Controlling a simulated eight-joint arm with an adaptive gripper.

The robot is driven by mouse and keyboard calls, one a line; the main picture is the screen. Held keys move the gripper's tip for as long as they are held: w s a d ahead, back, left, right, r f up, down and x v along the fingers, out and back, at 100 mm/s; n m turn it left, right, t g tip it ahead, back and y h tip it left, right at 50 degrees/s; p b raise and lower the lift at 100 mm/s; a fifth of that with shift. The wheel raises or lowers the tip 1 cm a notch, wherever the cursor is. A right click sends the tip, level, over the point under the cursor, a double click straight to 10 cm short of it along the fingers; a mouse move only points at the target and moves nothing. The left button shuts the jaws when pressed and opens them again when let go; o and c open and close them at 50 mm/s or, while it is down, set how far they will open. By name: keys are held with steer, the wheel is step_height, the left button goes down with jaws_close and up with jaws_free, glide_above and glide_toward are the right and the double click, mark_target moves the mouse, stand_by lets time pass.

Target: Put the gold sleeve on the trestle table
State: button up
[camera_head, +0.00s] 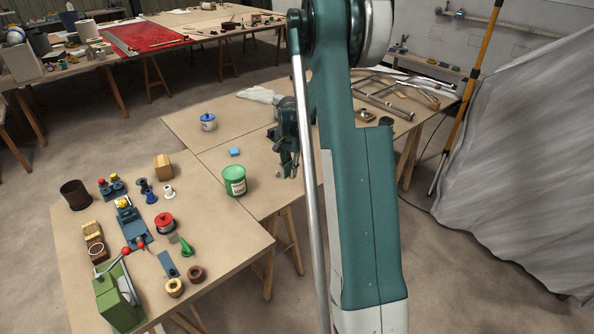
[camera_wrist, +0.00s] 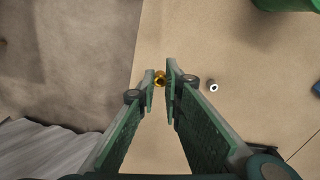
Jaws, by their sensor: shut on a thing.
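The gold sleeve (camera_wrist: 160,79) is a small ring between the fingertips of my gripper (camera_wrist: 160,88) in the wrist view. My gripper is shut on it. The pale wooden top of a trestle table (camera_wrist: 230,45) lies below, and its edge runs just left of the sleeve. How high the sleeve is above the top I cannot tell. In the head view my gripper (camera_head: 289,166) hangs over the middle trestle table (camera_head: 215,159), right of the green bucket (camera_head: 235,181). The sleeve is not clearly visible there.
A small silver ring (camera_wrist: 213,87) lies on the top right of my gripper. A blue block (camera_head: 234,152) and a blue-lidded pot (camera_head: 208,122) stand nearby. The near left table (camera_head: 217,242) carries many tools. A grey sheet (camera_head: 530,170) hangs at the right.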

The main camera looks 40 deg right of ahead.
mark_target(291, 191)
steer(key=shift+f, duration=1.7)
steer(key=shift+f+b, duration=0.45)
steer(key=shift+f, duration=1.45)
steer(key=shift+f, duration=0.1)
steer(key=o, duration=0.7)
step_height(291, 191, up, 12)
steer(key=shift+r+p, duration=0.15)
steer(key=shift+p, duration=0.65)
